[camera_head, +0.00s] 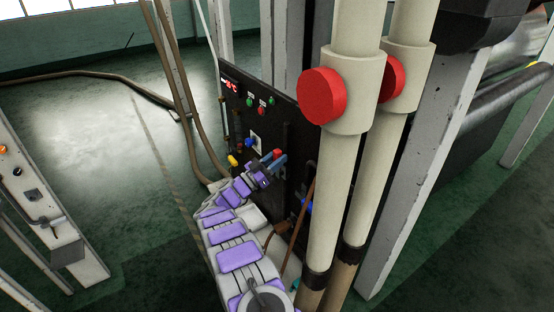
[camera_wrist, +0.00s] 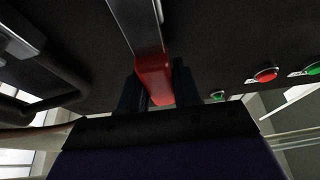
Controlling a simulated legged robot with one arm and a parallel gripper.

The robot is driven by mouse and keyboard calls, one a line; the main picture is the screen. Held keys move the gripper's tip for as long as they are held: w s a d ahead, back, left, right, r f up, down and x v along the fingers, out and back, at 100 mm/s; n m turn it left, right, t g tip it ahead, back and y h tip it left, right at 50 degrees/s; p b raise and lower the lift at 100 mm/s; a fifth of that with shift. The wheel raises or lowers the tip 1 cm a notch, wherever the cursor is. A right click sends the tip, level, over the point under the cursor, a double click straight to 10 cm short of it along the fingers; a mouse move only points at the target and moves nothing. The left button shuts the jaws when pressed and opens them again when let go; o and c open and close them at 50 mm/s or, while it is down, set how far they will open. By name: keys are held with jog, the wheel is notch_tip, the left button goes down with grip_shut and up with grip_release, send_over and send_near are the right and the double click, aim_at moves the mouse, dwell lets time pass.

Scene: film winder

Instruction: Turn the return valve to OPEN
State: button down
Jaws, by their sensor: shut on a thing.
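My gripper (camera_head: 271,159) is at the dark control panel, at the end of my purple-and-white arm. In the wrist view, its two dark blue fingers (camera_wrist: 158,90) stand on either side of a red-ended lever (camera_wrist: 154,78) and are shut on it. The lever has a flat grey metal shaft that runs up towards the dark panel. Its red end also shows between the fingers in the head view (camera_head: 278,152). I see no readable OPEN mark or valve label, and the lever's base is hidden in the head view.
The dark panel (camera_head: 284,112) carries red and green buttons, a blue knob (camera_head: 249,142) and a yellow knob (camera_head: 232,160). Thick cream pipes (camera_head: 346,190) with red round caps (camera_head: 321,96) stand close on the right. Brown hoses (camera_head: 186,90) hang at left; open floor lies beyond.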

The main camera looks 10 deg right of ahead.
jog(key=shift+f, duration=0.35)
jog(key=c, duration=1)
grip_release()
jog(key=shift+w, duration=0.15)
jog(key=shift+o, duration=0.6)
jog(key=shift+r, duration=0.2)
jog(key=shift+a, duration=0.1)
jog(key=p+v, duration=0.2)
jog(key=v, duration=1.5)
jog(key=shift+s+a+p, duration=0.25)
jog(key=shift+p, duration=0.05)
jog(key=shift+f, duration=0.1)
